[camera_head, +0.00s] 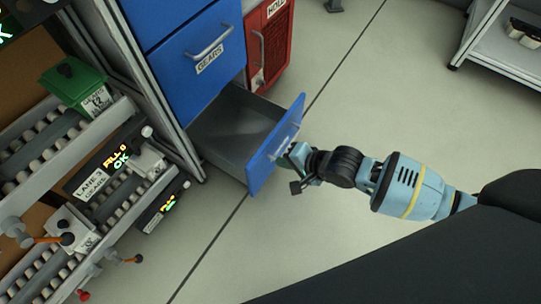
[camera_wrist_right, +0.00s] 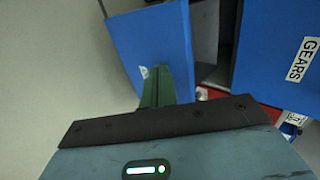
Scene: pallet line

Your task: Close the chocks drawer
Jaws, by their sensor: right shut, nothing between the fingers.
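The open drawer (camera_head: 240,128) is the lowest in the blue cabinet (camera_head: 198,50), below the one labelled GEARS. It is pulled well out, and the part of its inside that shows looks empty. Its blue front panel (camera_head: 276,146) also shows in the right wrist view (camera_wrist_right: 150,45). Most of its label is hidden, so I cannot read it. My right gripper (camera_head: 284,160) is shut and empty, with its fingertips at the outer face of the panel. In the right wrist view the green fingers (camera_wrist_right: 155,85) meet the panel or sit very close to it. My left gripper is not in view.
A red cabinet (camera_head: 268,45) stands behind the blue one. Roller racks (camera_head: 60,140) with a green bin (camera_head: 75,85) and lit displays stand at the left. A shelf unit (camera_head: 500,55) is at the upper right. The floor (camera_head: 390,90) beyond the drawer is clear.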

